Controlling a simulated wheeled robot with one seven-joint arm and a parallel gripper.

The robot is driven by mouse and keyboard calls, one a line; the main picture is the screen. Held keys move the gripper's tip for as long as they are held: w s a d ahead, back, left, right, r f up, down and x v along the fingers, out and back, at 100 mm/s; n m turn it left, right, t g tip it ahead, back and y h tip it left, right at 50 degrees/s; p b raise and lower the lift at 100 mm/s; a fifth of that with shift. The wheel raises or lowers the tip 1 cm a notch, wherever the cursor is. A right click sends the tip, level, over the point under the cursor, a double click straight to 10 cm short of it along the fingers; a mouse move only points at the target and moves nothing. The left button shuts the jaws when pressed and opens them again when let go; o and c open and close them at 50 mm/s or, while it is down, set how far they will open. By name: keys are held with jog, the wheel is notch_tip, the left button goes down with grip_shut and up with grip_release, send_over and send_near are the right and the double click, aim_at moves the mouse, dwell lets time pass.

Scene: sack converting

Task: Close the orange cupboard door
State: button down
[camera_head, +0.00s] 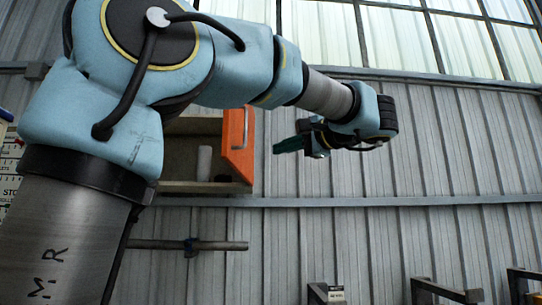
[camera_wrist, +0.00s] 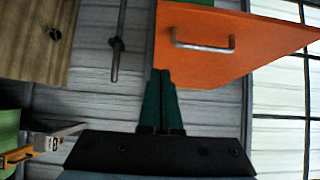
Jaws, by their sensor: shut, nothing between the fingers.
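The orange cupboard door (camera_head: 239,145) stands open at the right side of the wall cupboard (camera_head: 205,187) in the head view. It has a metal bar handle. In the wrist view the orange door (camera_wrist: 220,65) fills the upper right, with its handle (camera_wrist: 203,46) near the top. My gripper (camera_head: 277,148) is to the right of the door in the head view, apart from it. In the wrist view the green fingers of my gripper (camera_wrist: 161,75) are together and empty, their tips at the door's lower left edge in the picture. I cannot tell whether they touch it.
A pale cylinder (camera_head: 204,163) stands inside the cupboard. A horizontal pipe (camera_head: 210,245) runs below it on the corrugated wall. Dark brackets (camera_head: 440,292) stick out at the lower right. The wall right of the door is clear.

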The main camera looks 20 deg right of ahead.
jog(key=p, duration=0.3)
send_near(233, 159)
jog(key=w, duration=0.4)
jog(key=shift+w+a+p, duration=0.25)
jog(key=shift+a+p, duration=0.15)
jog(key=shift+a, duration=0.25)
jog(key=shift+w+a+p, duration=0.3)
jog(key=shift+a+p, duration=0.05)
jog(key=shift+a, duration=0.35)
